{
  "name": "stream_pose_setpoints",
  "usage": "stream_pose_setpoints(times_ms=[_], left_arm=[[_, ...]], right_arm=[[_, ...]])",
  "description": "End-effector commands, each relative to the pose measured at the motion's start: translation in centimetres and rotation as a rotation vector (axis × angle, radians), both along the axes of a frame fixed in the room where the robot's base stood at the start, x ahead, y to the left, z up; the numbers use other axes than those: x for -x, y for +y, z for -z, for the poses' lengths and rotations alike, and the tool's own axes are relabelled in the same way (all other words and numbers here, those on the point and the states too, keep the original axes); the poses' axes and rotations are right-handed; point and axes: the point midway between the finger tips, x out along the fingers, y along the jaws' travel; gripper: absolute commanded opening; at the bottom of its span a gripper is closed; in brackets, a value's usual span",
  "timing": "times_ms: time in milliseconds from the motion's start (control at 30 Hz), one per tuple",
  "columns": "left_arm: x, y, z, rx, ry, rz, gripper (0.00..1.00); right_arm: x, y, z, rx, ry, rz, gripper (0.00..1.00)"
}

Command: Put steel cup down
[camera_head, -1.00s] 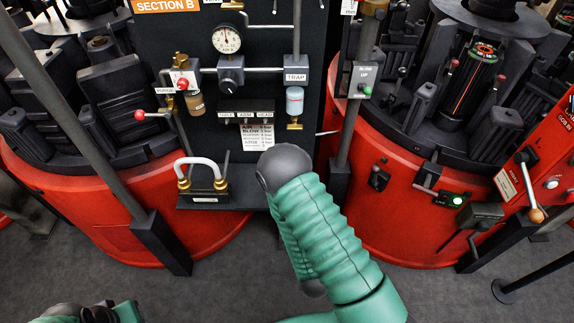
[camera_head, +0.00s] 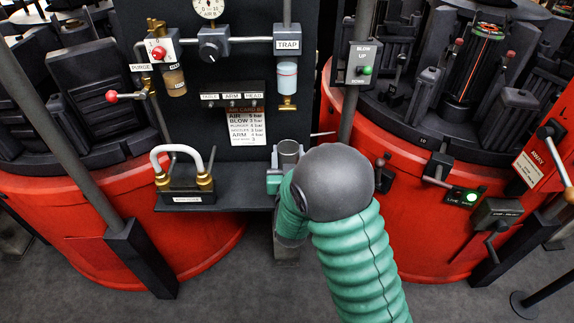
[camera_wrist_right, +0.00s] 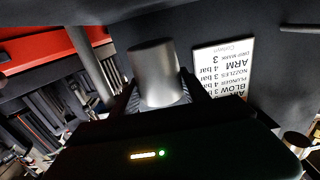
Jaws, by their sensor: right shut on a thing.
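The steel cup (camera_head: 289,152) is a small grey metal cylinder at the right end of the dark shelf (camera_head: 232,197), in front of the black panel. My right gripper (camera_head: 284,172) is shut on it; in the right wrist view the cup (camera_wrist_right: 154,68) stands between the two dark fingers (camera_wrist_right: 160,90). My grey and green forearm hides part of the gripper and the shelf's right end. I cannot tell whether the cup touches the shelf. My left gripper is out of view.
A white hose loop with brass fittings (camera_head: 182,158) stands on the shelf's left part. A pressure label (camera_head: 246,127) and a trap bowl (camera_head: 287,76) are on the panel above. Red round machines (camera_head: 425,215) flank both sides. The shelf's middle looks clear.

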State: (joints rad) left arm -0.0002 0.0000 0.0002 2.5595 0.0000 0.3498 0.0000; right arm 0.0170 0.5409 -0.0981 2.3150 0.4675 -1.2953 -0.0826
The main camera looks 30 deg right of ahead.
Motion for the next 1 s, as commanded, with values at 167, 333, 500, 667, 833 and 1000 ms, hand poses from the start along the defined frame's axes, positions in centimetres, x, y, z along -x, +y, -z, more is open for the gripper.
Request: stream_pose_setpoints(times_ms=[167,333,500,667,833,1000], left_arm=[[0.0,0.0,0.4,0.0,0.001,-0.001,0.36],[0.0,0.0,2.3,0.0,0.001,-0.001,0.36],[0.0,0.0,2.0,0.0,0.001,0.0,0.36],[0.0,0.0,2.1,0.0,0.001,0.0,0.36],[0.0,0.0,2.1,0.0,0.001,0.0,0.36],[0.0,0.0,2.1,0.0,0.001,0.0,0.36]], right_arm=[[-1.6,-0.7,0.2,-0.001,-0.003,0.002,0.04],[-1.6,-0.7,3.9,0.0,0.002,0.002,0.04],[-1.5,-0.6,3.7,-0.002,0.001,0.001,0.04],[-1.5,-0.6,3.9,-0.002,0.001,0.001,0.57],[-1.5,-0.6,3.8,-0.001,0.0,0.001,0.75],[-1.5,-0.6,3.8,-0.001,0.0,0.001,0.75]])
